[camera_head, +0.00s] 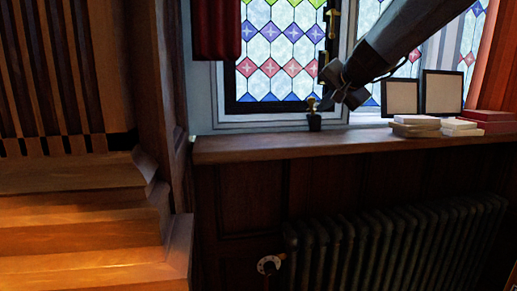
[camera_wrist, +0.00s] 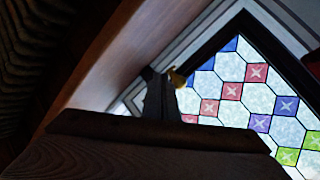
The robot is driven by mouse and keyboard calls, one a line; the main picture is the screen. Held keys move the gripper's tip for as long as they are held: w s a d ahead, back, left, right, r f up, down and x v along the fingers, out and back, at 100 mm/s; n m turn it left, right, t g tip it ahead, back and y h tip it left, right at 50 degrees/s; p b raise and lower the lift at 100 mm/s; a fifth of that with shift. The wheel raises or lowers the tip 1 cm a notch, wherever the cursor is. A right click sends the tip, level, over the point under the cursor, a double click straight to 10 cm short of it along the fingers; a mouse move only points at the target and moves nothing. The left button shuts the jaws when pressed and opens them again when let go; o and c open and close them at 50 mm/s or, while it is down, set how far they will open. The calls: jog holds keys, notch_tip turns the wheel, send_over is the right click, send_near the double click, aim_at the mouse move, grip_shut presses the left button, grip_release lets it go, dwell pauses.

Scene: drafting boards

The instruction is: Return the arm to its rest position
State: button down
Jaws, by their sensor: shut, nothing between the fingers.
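My arm reaches in from the upper right of the head view. My gripper (camera_head: 326,102) points down and left, in front of the leaded window and just above the wooden sill. In the wrist view my gripper (camera_wrist: 158,82) shows as dark fingers close together, shut with nothing between them. A yellowish piece also shows beside the fingertips in the wrist view (camera_wrist: 178,78). I cannot tell whether the fingers touch it.
The sill (camera_head: 240,149) runs under the stained-glass window (camera_head: 282,45). Two dark frames (camera_head: 442,92) and stacked books (camera_head: 417,127) stand at its right. A ribbed radiator (camera_head: 400,240) is below. Wooden steps (camera_head: 90,235) are at the left, and a red curtain (camera_head: 215,30) hangs above.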

jog(key=s+a+f+n+g, duration=0.1)
jog(key=s+f+n+g, duration=0.1)
jog(key=s+f, duration=0.65)
jog(key=s+f+n+g, duration=0.25)
jog(key=s+f, duration=0.25)
jog(key=f, duration=0.7)
jog(key=s+f+n+g+h, duration=0.1)
jog(key=s+f+n+g, duration=0.1)
jog(key=s+f, duration=0.6)
jog(key=s+f+n+g+h, duration=0.1)
jog(key=s+f+g, duration=0.3)
jog(key=s+f, duration=0.4)
jog(key=s+d+n, duration=0.1)
jog(key=s, duration=0.5)
jog(key=shift+s+f, duration=0.15)
jog(key=shift+f, duration=0.15)
